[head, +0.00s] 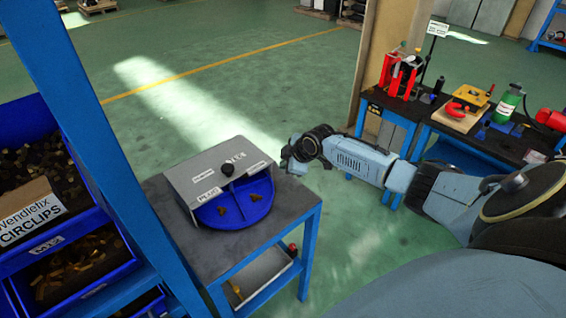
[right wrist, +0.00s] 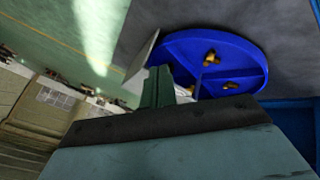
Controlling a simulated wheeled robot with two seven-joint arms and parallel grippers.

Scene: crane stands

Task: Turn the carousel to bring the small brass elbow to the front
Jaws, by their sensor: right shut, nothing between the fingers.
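Two small brass pieces, one on the left (head: 222,211) and one on the right (head: 254,197), lie in separate front compartments. I cannot tell which is the small elbow. In the right wrist view the carousel (right wrist: 254,50) shows brass fittings (right wrist: 209,57) between blue dividers. My right gripper (head: 287,163) is shut and empty, just right of the cover and apart from the carousel. My left gripper is not in view.
The table (head: 300,195) has a lower shelf. Blue bins (head: 78,250) of brass parts and a blue post (head: 88,100) stand at the left. A workbench (head: 400,108) with red tools is at the back right. Open green floor lies between.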

